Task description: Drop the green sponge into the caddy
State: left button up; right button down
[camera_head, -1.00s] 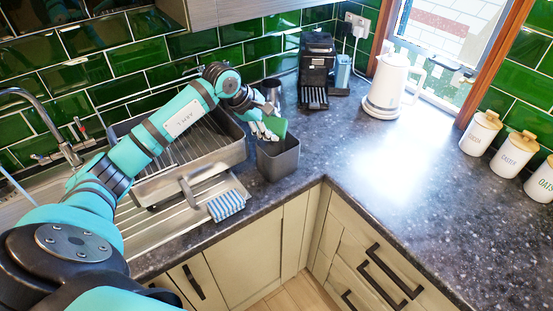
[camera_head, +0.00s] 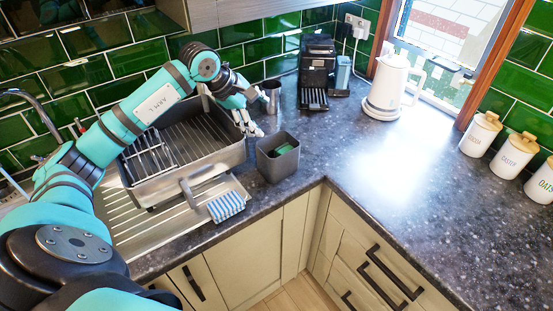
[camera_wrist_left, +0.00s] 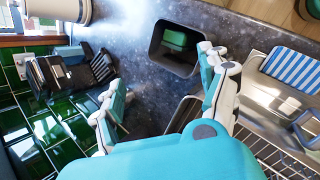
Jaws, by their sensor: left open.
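The green sponge (camera_head: 284,150) lies inside the dark grey caddy (camera_head: 278,166), below its rim. In the left wrist view the sponge (camera_wrist_left: 175,40) also shows inside the caddy (camera_wrist_left: 163,62), against the dark interior. My left gripper (camera_head: 252,130) is open and empty, above the counter just left of the caddy and apart from it. In the left wrist view its two fingers (camera_wrist_left: 162,95) are spread wide with nothing between them. My right gripper is in neither view.
A dish rack (camera_head: 180,183) stands over the sink on the left, with a striped cloth (camera_head: 226,206) at its front. A metal cup (camera_head: 271,97), coffee machine (camera_head: 316,65) and white kettle (camera_head: 388,88) stand behind. Canisters (camera_head: 480,133) stand at right. The counter right of the caddy is clear.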

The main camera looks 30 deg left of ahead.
pick_arm(q)
jog(key=v, duration=0.5)
jog(key=shift+s, duration=0.1)
